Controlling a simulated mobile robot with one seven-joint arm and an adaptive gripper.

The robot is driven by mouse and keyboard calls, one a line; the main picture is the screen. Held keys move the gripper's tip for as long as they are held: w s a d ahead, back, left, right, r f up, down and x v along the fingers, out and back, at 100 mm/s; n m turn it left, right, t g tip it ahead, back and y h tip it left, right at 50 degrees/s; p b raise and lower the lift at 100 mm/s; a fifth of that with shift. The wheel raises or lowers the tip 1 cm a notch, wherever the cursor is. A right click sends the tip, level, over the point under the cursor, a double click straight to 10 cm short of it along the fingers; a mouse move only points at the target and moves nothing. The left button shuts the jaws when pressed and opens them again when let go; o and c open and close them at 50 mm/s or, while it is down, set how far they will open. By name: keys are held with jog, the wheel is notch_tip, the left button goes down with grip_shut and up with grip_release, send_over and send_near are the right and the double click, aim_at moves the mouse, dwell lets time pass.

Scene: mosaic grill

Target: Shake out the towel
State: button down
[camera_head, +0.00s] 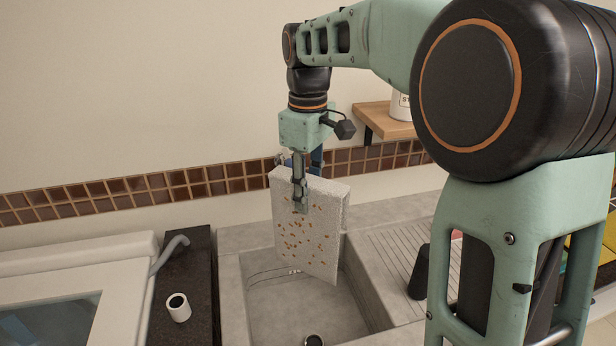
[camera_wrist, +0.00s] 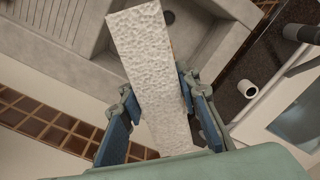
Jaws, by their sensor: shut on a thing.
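The towel (camera_head: 312,235) is white and folded, with brown-orange crumbs or specks on its front face. It hangs upright over the sink (camera_head: 234,290) in the head view. My gripper (camera_head: 300,195) points down and is shut on the towel's upper part. In the wrist view the towel (camera_wrist: 148,62) runs as a pale textured strip between the two blue fingers of my gripper (camera_wrist: 160,105). Part of the sink's back wall and basin is hidden behind the towel.
A ribbed drainboard (camera_head: 400,255) lies right of the sink, with a dark object (camera_head: 419,272) on it. A white cup-like cylinder (camera_head: 178,307) stands on the dark counter at left. A wooden shelf (camera_head: 385,120) juts from the wall above the tile strip (camera_head: 130,190).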

notch_tip(320, 180, up, 7)
jog(key=shift+s+f, duration=0.1)
jog(key=shift+f, duration=0.05)
notch_tip(320, 180, down, 7)
jog(key=shift+r, duration=0.2)
jog(key=shift+w, duration=0.25)
jog(key=shift+s+r, duration=0.2)
jog(key=shift+s, duration=0.05)
jog(key=shift+w, duration=0.1)
jog(key=shift+f, duration=0.1)
